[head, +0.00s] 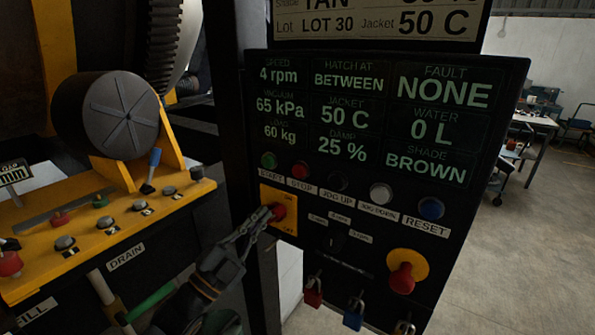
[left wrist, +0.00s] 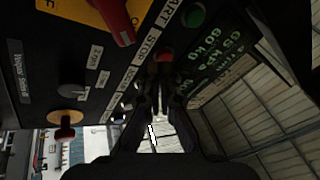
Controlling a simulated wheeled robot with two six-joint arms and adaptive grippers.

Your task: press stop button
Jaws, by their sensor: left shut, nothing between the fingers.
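The red stop button (head: 300,170) sits on the black control panel (head: 480,170), above its STOP label and right of the green start button (head: 268,160). My left gripper (head: 268,213) is shut and empty. In the head view its tips overlap the yellow plate of the red rotary switch (head: 279,212), below the stop button. In the left wrist view the closed fingertips (left wrist: 163,78) point at the stop button (left wrist: 165,55), which shows just beyond them. I cannot tell whether they touch it. My right gripper is not in view.
Black jog-up (head: 338,181), white jog-down (head: 381,193) and blue reset (head: 431,208) buttons continue the row. A red knob on a yellow disc (head: 402,278) and hanging padlocks (head: 355,312) are below. The panel display reads fault NONE. A yellow console (head: 100,225) stands at left.

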